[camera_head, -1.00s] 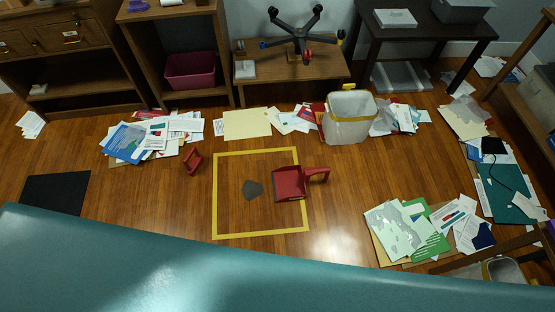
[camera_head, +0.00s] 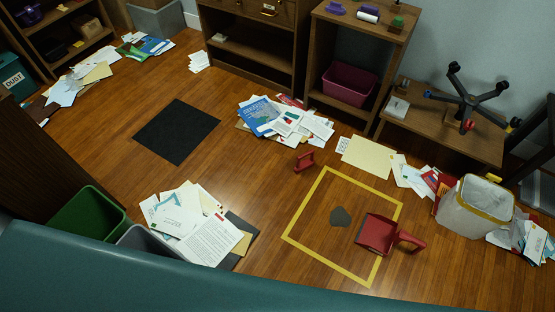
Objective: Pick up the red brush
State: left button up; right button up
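A small red object with a handle, which looks like the red brush (camera_head: 305,161), lies on the wooden floor just outside the upper left of a yellow taped square (camera_head: 318,252). A red dustpan (camera_head: 376,233) with its handle to the right lies over the right side of the square. A dark grey patch (camera_head: 340,217) lies inside the square, left of the dustpan. Neither of my grippers shows in this view.
Paper piles lie at the centre (camera_head: 287,121) and lower left (camera_head: 194,226). A black mat (camera_head: 176,131), green bin (camera_head: 87,218) and white bin (camera_head: 477,207) stand around open floor. Wooden shelves (camera_head: 256,47) and a low table (camera_head: 446,131) line the back.

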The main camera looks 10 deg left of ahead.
aim_at(301, 166)
jog(key=i+l+z, duration=0.15)
jog(key=i, duration=0.3)
jog(key=i+l+z, duration=0.2)
jog(key=i, duration=0.2)
jog(key=j, duration=0.1)
